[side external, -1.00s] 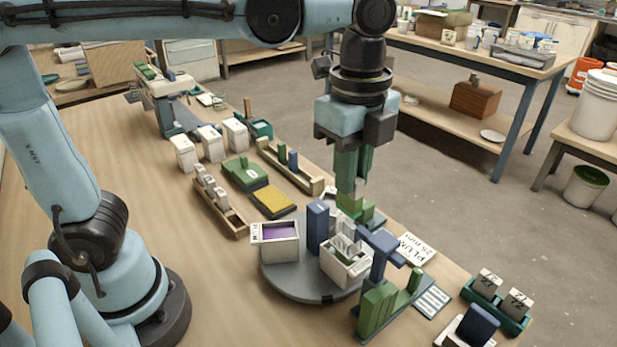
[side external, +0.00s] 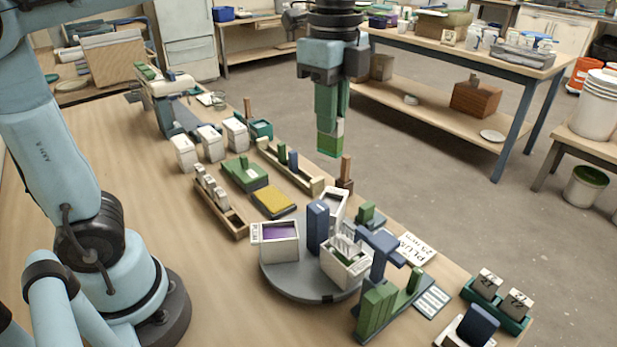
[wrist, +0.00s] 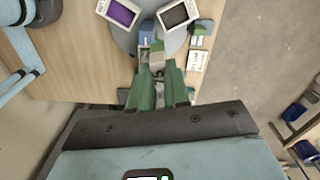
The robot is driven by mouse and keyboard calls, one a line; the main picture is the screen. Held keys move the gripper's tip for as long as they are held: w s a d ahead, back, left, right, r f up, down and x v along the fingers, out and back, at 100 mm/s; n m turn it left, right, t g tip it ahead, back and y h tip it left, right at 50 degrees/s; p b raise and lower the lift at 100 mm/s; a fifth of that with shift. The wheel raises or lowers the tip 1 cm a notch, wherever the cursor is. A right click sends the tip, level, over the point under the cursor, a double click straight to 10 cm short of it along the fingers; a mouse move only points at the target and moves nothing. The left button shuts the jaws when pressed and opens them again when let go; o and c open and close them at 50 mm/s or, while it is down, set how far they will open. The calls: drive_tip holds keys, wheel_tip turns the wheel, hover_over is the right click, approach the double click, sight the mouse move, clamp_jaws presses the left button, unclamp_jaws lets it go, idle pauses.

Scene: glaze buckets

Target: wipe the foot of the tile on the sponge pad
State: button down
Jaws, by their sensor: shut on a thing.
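My gripper (side external: 329,118) is shut on the tile (side external: 329,145), high above the table's right edge, behind the turntable. The tile hangs down below the fingers, with a pale band above a green lower part. In the wrist view the tile (wrist: 157,59) shows between the fingertips, seen from above, so its foot is hidden there. The sponge pad (side external: 272,203) is a yellow rectangle in a dark tray on the table, to the left of and lower than the tile. The tile is well apart from the pad.
A grey turntable (side external: 285,286) carries white buckets, including a purple-filled one (side external: 277,246), and a blue upright block (side external: 317,226). A wooden rack (side external: 300,180) with upright pieces and a green block (side external: 245,172) lie near the pad. A blue-and-green stand (side external: 384,252) is in front.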

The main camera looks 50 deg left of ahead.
drive_tip(key=w+a+n, duration=0.1)
drive_tip(key=a+n, duration=0.2)
drive_tip(key=a, duration=0.7)
drive_tip(key=n, duration=0.3)
hover_over(274, 198)
drive_tip(key=a, duration=0.2)
wheel_tip(274, 198, down, 13)
drive_tip(key=shift+f, duration=2.95)
drive_tip(key=shift+f, duration=0.65)
drive_tip(key=shift+d, duration=0.1)
drive_tip(key=shift+d, duration=0.8)
drive_tip(key=shift+d, duration=0.1)
